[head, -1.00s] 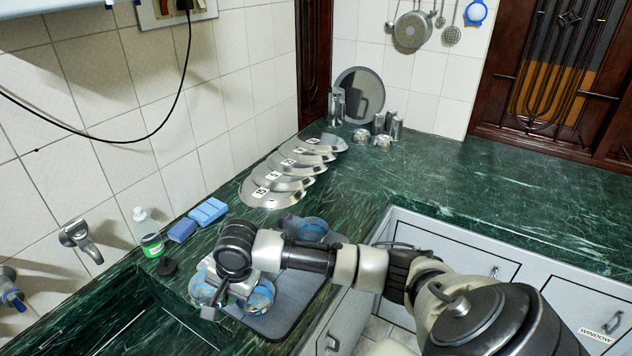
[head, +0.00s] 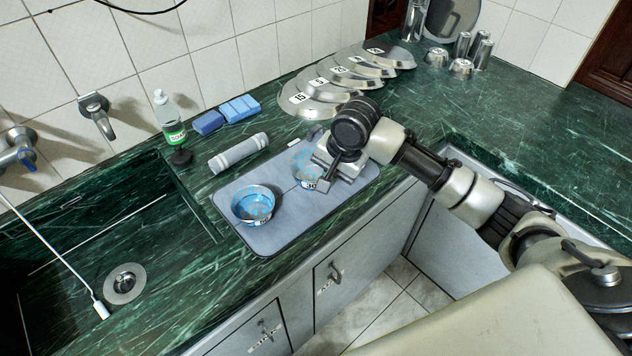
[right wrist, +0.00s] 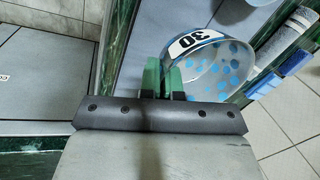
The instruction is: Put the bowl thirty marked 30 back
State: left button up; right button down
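The bowl marked 30 (head: 307,180) stands on the grey mat, with my right gripper (head: 329,174) at its right side. It is metal with blue dots inside. In the right wrist view the bowl (right wrist: 218,72) has its 30 label at the upper left. There the two green-tipped fingers of my right gripper (right wrist: 161,79) are close together at the bowl's near wall. I cannot tell whether they are clamped on the wall. The arm hides part of the bowl in the head view. My left gripper is not in view.
Another blue-dotted bowl (head: 253,205) stands on the grey mat (head: 290,230), left of bowl 30. The sink (head: 75,250) is at left.

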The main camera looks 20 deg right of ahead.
aim_at(316, 170)
jog(key=w+f, duration=0.1)
jog(key=w+a+f, duration=0.1)
jog(key=w, duration=0.1)
jog(key=w+f, duration=0.1)
jog(key=w, duration=0.1)
jog(key=shift+a, duration=0.25)
jog(key=shift+f, duration=2.15)
jog(key=shift+f, duration=0.1)
jog(key=c, duration=1.3)
grip_release()
jog(key=shift+c, duration=0.2)
jog(key=v, duration=1.2)
jog(key=shift+a, duration=0.1)
